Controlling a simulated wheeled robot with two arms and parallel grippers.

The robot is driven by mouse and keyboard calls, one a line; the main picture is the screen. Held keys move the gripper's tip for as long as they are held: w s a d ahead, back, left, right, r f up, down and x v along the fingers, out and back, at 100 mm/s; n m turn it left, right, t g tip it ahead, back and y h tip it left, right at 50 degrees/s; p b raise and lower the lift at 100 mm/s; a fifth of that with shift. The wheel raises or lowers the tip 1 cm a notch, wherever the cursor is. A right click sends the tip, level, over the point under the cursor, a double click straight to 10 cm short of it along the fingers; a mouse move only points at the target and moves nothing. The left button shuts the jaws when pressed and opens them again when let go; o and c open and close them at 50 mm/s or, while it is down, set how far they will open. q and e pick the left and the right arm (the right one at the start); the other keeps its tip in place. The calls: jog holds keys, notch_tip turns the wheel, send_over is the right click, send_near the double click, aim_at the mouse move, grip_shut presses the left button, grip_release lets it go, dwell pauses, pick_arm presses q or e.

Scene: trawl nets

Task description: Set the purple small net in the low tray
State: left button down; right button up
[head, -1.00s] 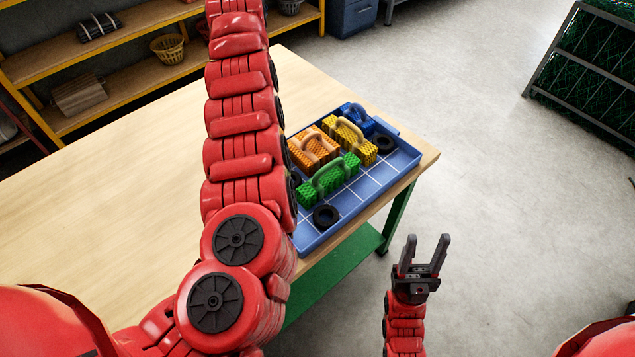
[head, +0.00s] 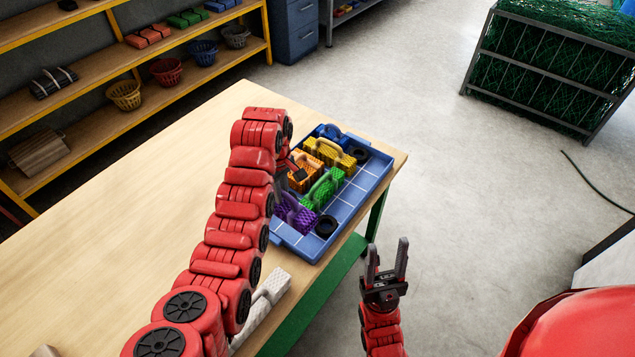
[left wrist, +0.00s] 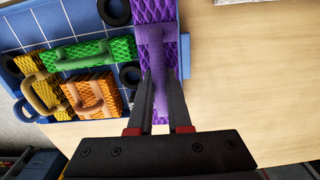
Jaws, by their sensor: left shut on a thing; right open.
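The purple small net (head: 298,214) is at the near left end of the low blue tray (head: 283,240). In the left wrist view the purple net (left wrist: 154,12) lies along the tray's edge (left wrist: 186,52). My left gripper (left wrist: 160,75) is shut on its handle. In the head view my left arm hides most of that gripper. I cannot tell whether the net rests on the tray floor or hangs just above it. My right gripper (head: 387,258) is open and empty, off the table's right side.
The table's left part is clear.

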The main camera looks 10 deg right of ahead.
aim_at(285, 202)
pick_arm(q)
jog(key=f, duration=0.1)
jog(key=f+b, duration=0.2)
jog(key=shift+s+d+f, duration=0.35)
jog(key=shift+s+d, duration=0.05)
notch_tip(285, 202, down, 2)
jog(key=shift+w+f+p, duration=0.1)
jog(key=shift+p, duration=1.15)
jog(key=shift+f, duration=0.4)
jog(key=shift+f+p, duration=0.35)
jog(key=shift+f, duration=0.15)
notch_tip(285, 202, down, 2)
jog(key=shift+f, duration=0.1)
jog(key=shift+f+p, duration=0.2)
jog(key=shift+p, duration=0.1)
